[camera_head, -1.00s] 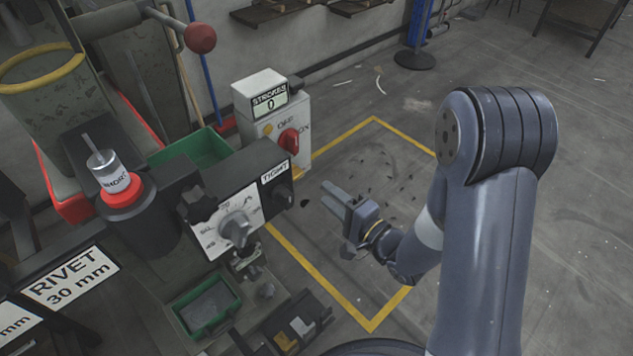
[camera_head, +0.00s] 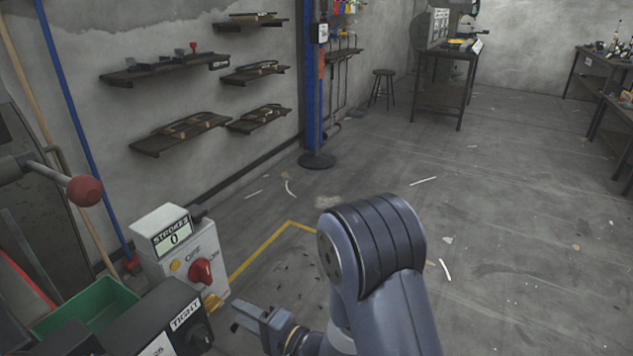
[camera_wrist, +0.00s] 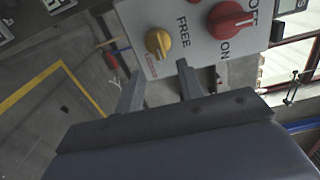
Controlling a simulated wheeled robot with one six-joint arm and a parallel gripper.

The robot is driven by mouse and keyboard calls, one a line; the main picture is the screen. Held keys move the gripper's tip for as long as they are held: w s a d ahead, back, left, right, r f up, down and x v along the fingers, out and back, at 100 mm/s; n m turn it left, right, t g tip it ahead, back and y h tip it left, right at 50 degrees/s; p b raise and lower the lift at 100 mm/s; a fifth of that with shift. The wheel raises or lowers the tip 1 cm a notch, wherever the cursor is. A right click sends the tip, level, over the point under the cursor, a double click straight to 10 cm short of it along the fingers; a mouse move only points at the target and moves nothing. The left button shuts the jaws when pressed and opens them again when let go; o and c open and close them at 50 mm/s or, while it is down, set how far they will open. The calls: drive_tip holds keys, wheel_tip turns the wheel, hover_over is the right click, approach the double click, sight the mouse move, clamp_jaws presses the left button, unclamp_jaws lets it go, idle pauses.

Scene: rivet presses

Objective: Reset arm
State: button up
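My gripper (camera_head: 240,315) is at the lower middle of the head view, just right of the press's control box (camera_head: 160,255). In the wrist view its two fingers (camera_wrist: 160,72) stand apart with nothing between them, so it is open and empty. Past the fingertips is the box face with a yellow FREE knob (camera_wrist: 158,42) and a red OFF/ON knob (camera_wrist: 230,20). The fingers appear short of the face, though the exact gap cannot be told. My arm is bent, its elbow high in the head view.
A counter reading STROKES 0 (camera_head: 172,239) tops the box. A red-ball lever (camera_head: 84,190) and green bin (camera_head: 85,310) are at left. Wall shelves (camera_head: 180,130), a blue post (camera_head: 316,90) and benches (camera_head: 443,85) stand farther back. Floor at right is clear.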

sight(223, 303)
drive_tip(key=x, duration=0.5)
drive_tip(key=shift+w+a+b, duration=0.15)
drive_tip(key=shift+a+b, duration=0.2)
drive_tip(key=shift+d, duration=0.1)
